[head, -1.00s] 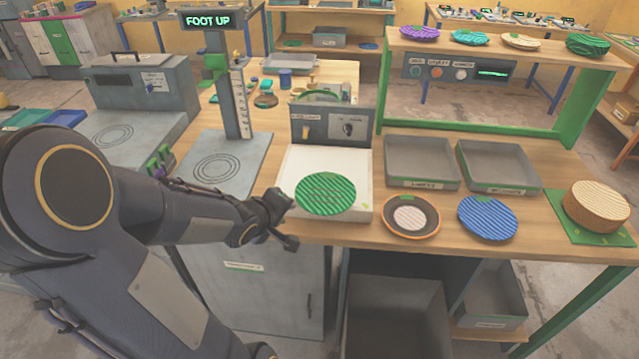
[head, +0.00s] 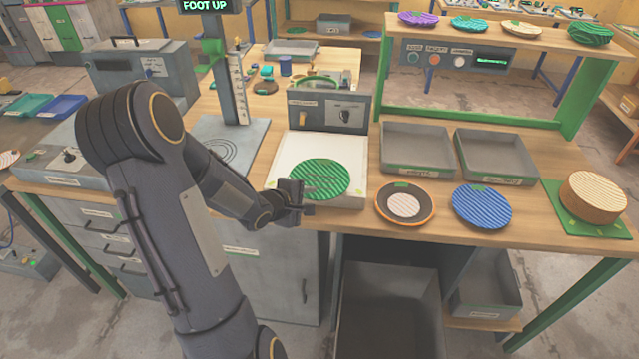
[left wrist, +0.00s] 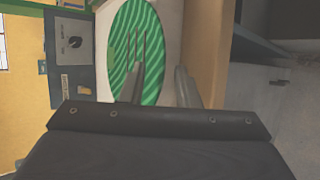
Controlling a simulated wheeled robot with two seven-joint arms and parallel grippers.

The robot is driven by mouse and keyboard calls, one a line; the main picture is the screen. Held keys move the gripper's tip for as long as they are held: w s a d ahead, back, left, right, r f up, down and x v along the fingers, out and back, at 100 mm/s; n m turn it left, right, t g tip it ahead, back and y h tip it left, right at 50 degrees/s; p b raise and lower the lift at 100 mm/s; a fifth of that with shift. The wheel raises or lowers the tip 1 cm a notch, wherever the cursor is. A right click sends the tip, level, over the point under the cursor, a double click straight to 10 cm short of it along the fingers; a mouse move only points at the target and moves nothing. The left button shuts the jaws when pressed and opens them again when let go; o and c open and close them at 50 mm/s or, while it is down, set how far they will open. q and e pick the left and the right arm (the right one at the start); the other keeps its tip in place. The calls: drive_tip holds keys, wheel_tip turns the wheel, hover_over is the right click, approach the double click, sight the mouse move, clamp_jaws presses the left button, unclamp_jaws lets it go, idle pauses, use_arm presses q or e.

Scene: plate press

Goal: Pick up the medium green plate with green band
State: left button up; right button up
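The green plate (head: 320,176) with wavy lighter stripes lies on the white top of a grey bench unit, left of centre in the head view. It also shows in the left wrist view (left wrist: 140,40), upper middle. My left gripper (head: 309,198) is at the plate's near left edge in the head view. In the left wrist view its two fingers (left wrist: 160,78) are apart, one overlapping the plate and the other beyond its rim. Nothing is clearly held between them. Whether a finger touches the plate cannot be told. My right gripper is in neither view.
An orange-rimmed dark plate (head: 405,204) and a blue plate (head: 482,207) lie to the right on the bench. Two grey trays (head: 417,166) (head: 495,176) stand behind them. The unit's grey panel (head: 328,112) rises behind the green plate. A tan stack (head: 594,195) sits far right.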

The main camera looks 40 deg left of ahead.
use_arm(q)
clamp_jaws()
idle(0.3)
drive_tip(key=shift+r, duration=0.15)
